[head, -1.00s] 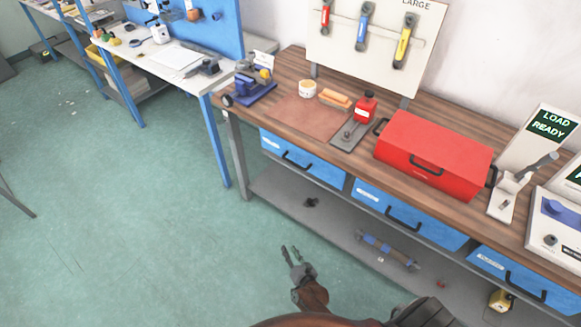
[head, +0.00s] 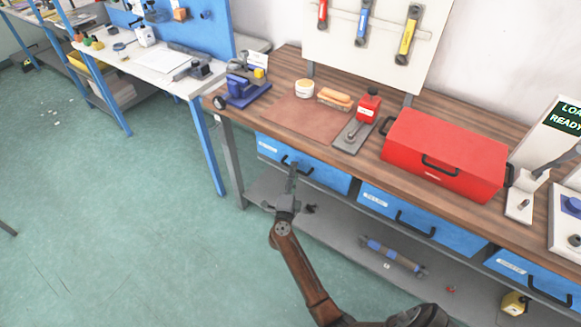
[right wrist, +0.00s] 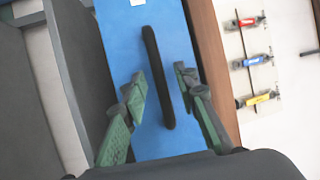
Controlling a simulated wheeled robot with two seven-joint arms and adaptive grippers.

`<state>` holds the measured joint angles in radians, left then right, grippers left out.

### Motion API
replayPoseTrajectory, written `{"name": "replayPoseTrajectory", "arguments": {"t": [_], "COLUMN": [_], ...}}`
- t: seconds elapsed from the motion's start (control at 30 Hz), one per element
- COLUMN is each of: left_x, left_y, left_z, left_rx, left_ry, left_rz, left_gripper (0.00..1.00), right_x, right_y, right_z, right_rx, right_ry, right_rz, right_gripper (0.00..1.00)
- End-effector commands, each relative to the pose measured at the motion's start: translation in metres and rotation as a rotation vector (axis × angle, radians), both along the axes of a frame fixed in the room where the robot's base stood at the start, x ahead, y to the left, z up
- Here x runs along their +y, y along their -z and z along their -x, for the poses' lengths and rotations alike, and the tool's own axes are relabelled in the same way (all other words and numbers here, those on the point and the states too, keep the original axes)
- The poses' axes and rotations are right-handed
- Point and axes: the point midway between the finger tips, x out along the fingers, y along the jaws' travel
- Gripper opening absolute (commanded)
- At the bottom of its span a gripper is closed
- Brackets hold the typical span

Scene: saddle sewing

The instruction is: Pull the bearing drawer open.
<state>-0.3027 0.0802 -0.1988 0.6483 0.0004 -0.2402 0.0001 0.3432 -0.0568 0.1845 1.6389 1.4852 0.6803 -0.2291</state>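Three blue drawers sit under the wooden bench top; their labels are too small to read, so I cannot tell which is marked bearing. My right gripper (head: 292,176) is in front of the left drawer (head: 332,178), at its dark handle. In the right wrist view, my right gripper (right wrist: 160,88) is open, with one green-padded finger on each side of the black bar handle (right wrist: 152,55). The fingers look apart from the handle, and the blue drawer front (right wrist: 178,45) looks closed. My left gripper is not in view.
The middle drawer (head: 452,232) and right drawer (head: 520,268) look closed. The bench top (head: 352,168) holds a red toolbox (head: 445,158), a blue vise-like tool (head: 243,90) and a red device (head: 368,105). A grey lower shelf (head: 345,238) runs below.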

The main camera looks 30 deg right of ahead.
Motion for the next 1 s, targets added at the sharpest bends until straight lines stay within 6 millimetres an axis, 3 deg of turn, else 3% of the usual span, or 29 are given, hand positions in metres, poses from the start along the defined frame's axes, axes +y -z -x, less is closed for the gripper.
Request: {"name": "replayPoseTrajectory", "arguments": {"t": [0.17, 0.43, 0.83, 1.0], "left_x": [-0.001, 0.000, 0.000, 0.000], "left_y": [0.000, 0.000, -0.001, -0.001], "left_z": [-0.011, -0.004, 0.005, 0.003], "left_rx": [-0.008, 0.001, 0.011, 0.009], "left_ry": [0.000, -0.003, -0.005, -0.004], "left_rz": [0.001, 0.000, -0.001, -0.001], "left_gripper": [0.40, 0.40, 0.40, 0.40], "right_x": [-0.005, -0.002, -0.004, -0.005], "right_y": [-0.002, -0.002, -0.002, -0.002], "right_z": [-0.005, -0.008, -0.007, -0.006], "right_rx": [0.000, 0.000, 0.001, 0.001], "right_ry": [-0.005, -0.010, -0.008, -0.007], "right_rz": [0.000, -0.001, 0.000, 0.000], "right_gripper": [0.27, 0.27, 0.00, 0.00]}}
